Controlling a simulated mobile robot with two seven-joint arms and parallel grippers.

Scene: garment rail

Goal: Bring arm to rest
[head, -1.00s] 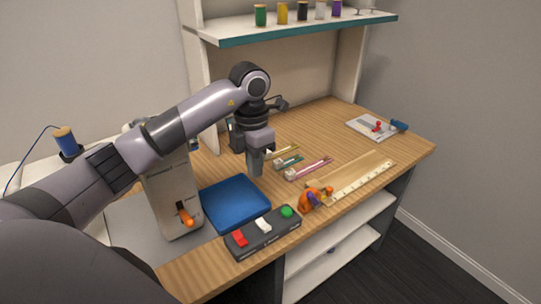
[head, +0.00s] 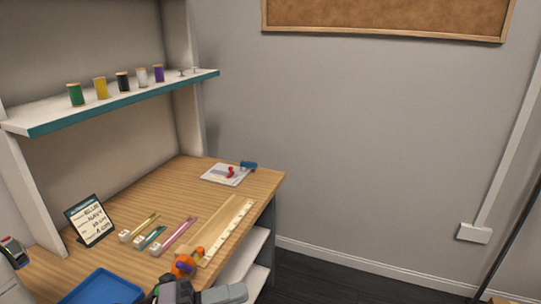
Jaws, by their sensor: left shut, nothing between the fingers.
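My left gripper (head: 232,293) shows at the bottom edge of the head view, in front of the desk's near edge. It is shut, with nothing seen in it. Its grey fingers point to the right, and the rest of my left arm is out of the picture. My right gripper is not in view.
A blue tray (head: 103,288) lies on the wooden desk (head: 190,180), left of my gripper. An orange item (head: 183,265) and a ruler (head: 228,232) lie just beyond it. A card stand (head: 89,220) stands behind. Right of the desk is open floor (head: 340,277).

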